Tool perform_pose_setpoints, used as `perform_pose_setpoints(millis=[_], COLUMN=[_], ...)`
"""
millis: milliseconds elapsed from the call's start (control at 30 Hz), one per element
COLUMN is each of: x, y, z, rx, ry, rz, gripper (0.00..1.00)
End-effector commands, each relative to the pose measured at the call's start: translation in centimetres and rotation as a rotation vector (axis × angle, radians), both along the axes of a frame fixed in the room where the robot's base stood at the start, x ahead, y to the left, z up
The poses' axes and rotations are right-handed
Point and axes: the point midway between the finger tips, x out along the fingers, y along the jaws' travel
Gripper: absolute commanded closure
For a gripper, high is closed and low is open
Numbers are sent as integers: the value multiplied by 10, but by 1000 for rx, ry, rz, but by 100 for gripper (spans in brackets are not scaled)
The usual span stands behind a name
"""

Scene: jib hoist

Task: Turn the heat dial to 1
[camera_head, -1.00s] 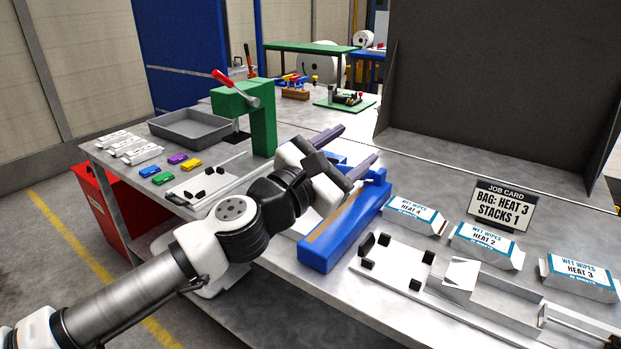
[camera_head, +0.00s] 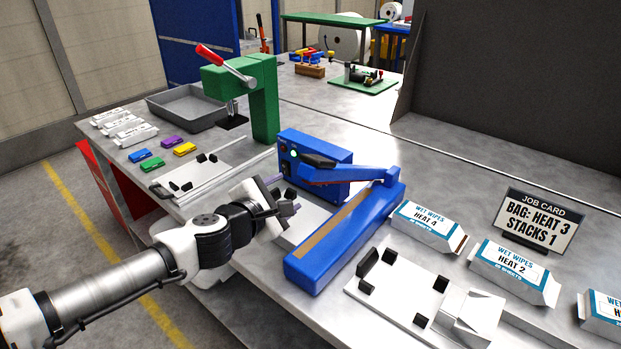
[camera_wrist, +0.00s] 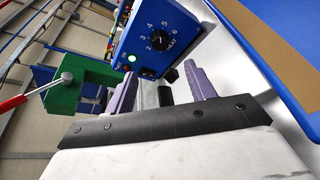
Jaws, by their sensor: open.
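The heat dial (camera_wrist: 159,41) is a black round knob on the face of the blue sealer box (camera_wrist: 165,20). White numbers ring it, with the word HEAT beside it. Its pointer is too small to read. In the head view the blue box (camera_head: 316,165) stands at the back of the blue sealer, and the dial cannot be made out there. My gripper (camera_head: 284,196) is in front of the box's face, apart from it. In the wrist view its two purple fingers (camera_wrist: 162,72) are spread and empty, pointing toward the panel below the dial.
The sealer's long blue bed (camera_head: 335,240) and raised arm (camera_head: 345,174) lie to the right of my gripper. A green press (camera_head: 262,100) with a red-handled lever stands behind left. A job card (camera_head: 537,222) reads "BAG: HEAT 3, STACKS 1". A green light (camera_wrist: 131,58) glows near the dial.

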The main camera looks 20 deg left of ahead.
Motion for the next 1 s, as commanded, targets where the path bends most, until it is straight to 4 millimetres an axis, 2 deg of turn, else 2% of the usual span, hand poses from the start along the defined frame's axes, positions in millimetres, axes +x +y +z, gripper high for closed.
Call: perform_pose_setpoints(millis=[300, 500, 700, 1000], x=[61, 93, 108, 110], y=[-11, -15, -16, -16], z=[-20, -28, -31, -31], rx=[-3, -3, -1, -1], ry=[0, -1, -1, -1], rz=[-3, -2, 0, 0], gripper=[45, 45, 45, 45])
